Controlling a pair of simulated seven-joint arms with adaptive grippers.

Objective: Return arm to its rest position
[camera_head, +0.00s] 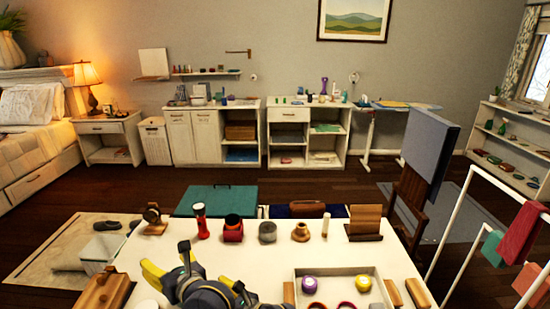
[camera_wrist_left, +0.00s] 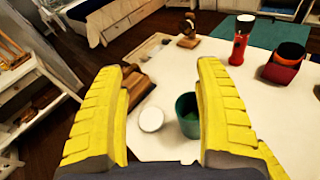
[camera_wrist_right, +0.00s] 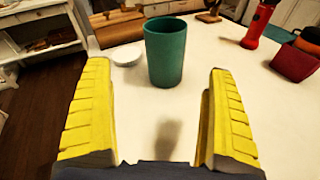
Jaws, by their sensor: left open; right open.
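My left gripper (camera_head: 168,262) shows its yellow fingers over the left part of the white table (camera_head: 180,212). In the left wrist view its fingers (camera_wrist_left: 160,75) are wide apart and nothing is held. A green cup (camera_wrist_left: 188,118) and a white round object (camera_wrist_left: 151,119) lie beyond them on the table. In the right wrist view my right gripper (camera_wrist_right: 160,75) is open and empty. The green cup (camera_wrist_right: 165,52) stands upright ahead of its fingers, apart from both. The cup is hidden in the head view, and the right gripper is hard to make out there.
A red flashlight (camera_head: 201,222), a red holder (camera_head: 233,229), a grey jar (camera_head: 267,231) and a brown vase (camera_head: 301,232) stand along the table's far side. A tray (camera_head: 300,271) holds spools at right. A wooden box (camera_head: 104,291) sits at left. A drying rack (camera_head: 465,215) stands right.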

